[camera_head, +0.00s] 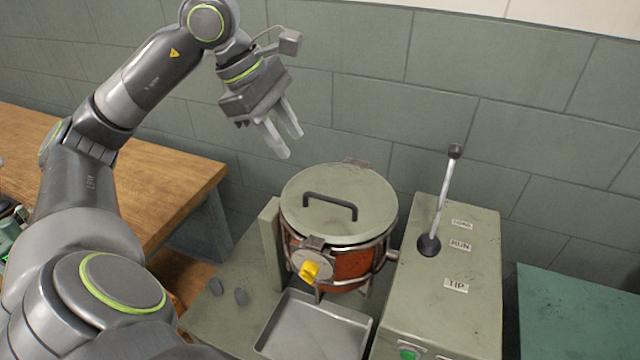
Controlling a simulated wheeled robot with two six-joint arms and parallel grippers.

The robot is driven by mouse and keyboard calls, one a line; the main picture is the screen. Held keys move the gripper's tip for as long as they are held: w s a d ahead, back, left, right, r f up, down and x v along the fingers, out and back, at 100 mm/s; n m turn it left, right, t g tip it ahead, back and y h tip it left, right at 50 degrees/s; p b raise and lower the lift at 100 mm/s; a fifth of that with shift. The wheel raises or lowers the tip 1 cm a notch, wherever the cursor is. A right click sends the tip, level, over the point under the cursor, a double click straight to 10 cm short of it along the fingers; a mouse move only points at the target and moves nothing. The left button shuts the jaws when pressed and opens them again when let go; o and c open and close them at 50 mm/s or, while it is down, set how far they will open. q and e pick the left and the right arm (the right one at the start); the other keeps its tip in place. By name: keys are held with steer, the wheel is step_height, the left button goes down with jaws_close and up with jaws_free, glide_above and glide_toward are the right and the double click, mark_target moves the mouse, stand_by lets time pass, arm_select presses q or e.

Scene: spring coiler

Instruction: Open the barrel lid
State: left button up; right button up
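The barrel (352,266) is orange-red and stands in a metal frame at the middle of the camera_head view. Its round grey-green lid (365,190) lies flat on top, closed, with a dark bar handle (330,204) across it. A hinge-like part shows at the lid's back edge. A yellow knob (309,271) sits on the front below a latch at the rim. My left gripper (287,146) is above and behind the lid's left side, pointing down, fingers apart and empty, not touching anything. My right gripper is not in view.
A grey control box (462,285) with a tall lever (442,200) and labels LOAD, RUN and TIP stands right of the barrel. A metal tray (312,325) lies in front. A wooden table (175,180) is at left. A tiled wall rises close behind.

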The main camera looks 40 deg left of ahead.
mark_target(324, 196)
arm_select(q)
steer(key=p+x, duration=0.2)
steer(key=x, duration=0.9)
steer(key=shift+d, duration=0.15)
steer(key=shift+x, duration=0.9)
jaws_close()
